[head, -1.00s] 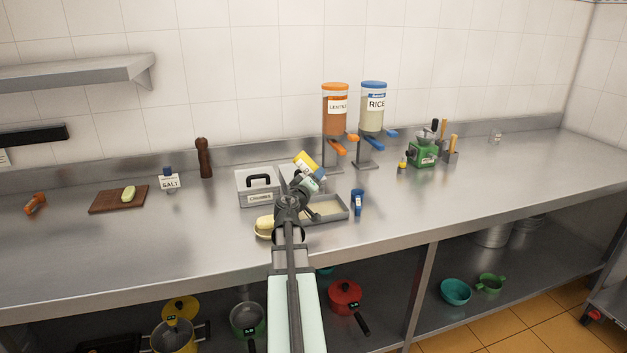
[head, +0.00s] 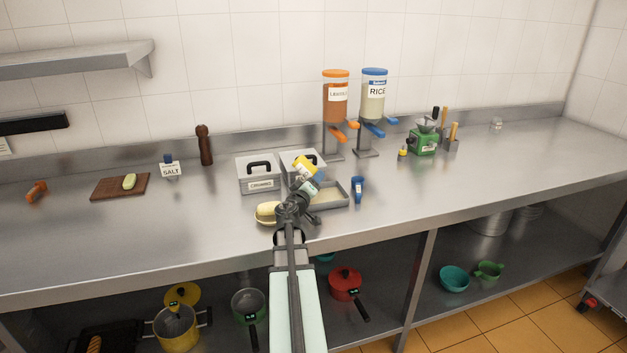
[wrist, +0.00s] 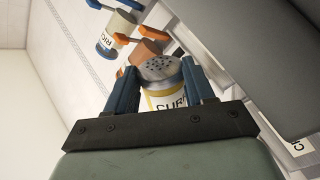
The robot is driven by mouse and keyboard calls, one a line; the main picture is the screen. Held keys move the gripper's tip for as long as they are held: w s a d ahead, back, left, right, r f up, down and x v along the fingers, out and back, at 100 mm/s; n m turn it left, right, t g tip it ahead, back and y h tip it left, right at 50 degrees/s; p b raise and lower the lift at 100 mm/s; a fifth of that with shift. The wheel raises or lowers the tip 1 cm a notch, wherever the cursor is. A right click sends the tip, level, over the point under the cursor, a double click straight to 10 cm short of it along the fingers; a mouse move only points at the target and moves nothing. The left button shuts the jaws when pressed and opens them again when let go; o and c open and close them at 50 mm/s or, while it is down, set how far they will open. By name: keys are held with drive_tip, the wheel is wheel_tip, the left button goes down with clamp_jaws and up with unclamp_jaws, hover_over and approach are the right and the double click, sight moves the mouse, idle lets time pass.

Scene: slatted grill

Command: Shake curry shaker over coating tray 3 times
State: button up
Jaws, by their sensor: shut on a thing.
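My gripper (head: 306,181) is shut on the curry shaker (head: 303,166), which has a yellow part in the head view. In the wrist view, my gripper's two blue fingers (wrist: 160,88) stand on either side of the shaker (wrist: 165,92). Its perforated metal lid and part of a "CUR" label show there. The shaker is tilted and held in the air, by the left end of the coating tray (head: 344,203). The shallow grey tray holds a pale layer, and my gripper partly hides it. I cannot tell whether anything falls from the shaker.
A lidded crumbs container (head: 256,185) and a second lidded container (head: 292,158) stand behind the tray. A yellow item in a dish (head: 267,212) is to the left. A blue-topped item (head: 358,188) is to the right. Lentil (head: 336,105) and rice (head: 373,103) dispensers stand behind.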

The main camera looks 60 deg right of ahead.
drive_tip(key=shift+s+f, duration=0.35)
drive_tip(key=shift+f, duration=0.25)
drive_tip(key=shift+r, duration=0.55)
drive_tip(key=shift+w+d+r, duration=0.1)
drive_tip(key=shift+r, duration=1.4)
drive_tip(key=shift+w+r, duration=0.1)
drive_tip(key=shift+r, duration=1.4)
wheel_tip(320, 180, down, 6)
drive_tip(key=shift+f, duration=0.2)
drive_tip(key=shift+s+f, duration=0.1)
drive_tip(key=shift+f, duration=0.3)
drive_tip(key=shift+r, duration=3.6)
